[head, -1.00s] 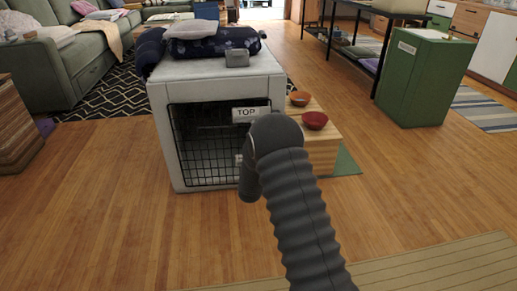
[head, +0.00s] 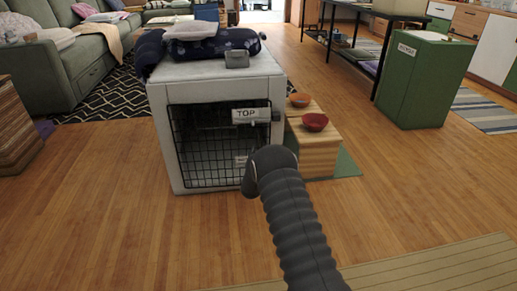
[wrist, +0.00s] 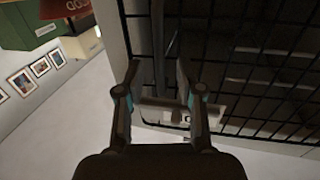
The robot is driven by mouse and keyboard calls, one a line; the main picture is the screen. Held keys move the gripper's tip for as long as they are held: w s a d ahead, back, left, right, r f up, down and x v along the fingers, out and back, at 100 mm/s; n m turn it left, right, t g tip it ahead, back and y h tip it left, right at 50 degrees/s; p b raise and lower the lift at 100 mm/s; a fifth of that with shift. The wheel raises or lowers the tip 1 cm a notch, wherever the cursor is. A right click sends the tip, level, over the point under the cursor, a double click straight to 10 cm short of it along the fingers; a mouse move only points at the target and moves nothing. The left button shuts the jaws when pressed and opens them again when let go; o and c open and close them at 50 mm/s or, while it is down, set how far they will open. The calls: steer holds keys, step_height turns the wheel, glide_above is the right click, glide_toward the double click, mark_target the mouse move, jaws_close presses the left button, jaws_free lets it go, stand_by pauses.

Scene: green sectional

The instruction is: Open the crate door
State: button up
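The pale crate (head: 215,78) stands in the middle of the head view. Its black wire door (head: 205,160) looks shut across the front and carries a white "TOP" label (head: 250,115). A small dark piece (head: 276,116) sits at the label's right end. In the head view my arm hides my gripper, low at the door's right side. In the wrist view my gripper (wrist: 157,75) is open, its fingers either side of a dark upright bar (wrist: 158,45) at the edge of the mesh (wrist: 255,70). A pale plate (wrist: 165,113) shows between the fingers; contact is unclear.
Two bowls (head: 315,122) (head: 299,100) sit on a wooden stand (head: 320,155) right of the crate. Cushions and a grey box (head: 237,60) lie on top of the crate. A green cabinet (head: 420,85) stands at right.

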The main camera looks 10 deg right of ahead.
steer(key=shift+x, duration=2.05)
jaws_close()
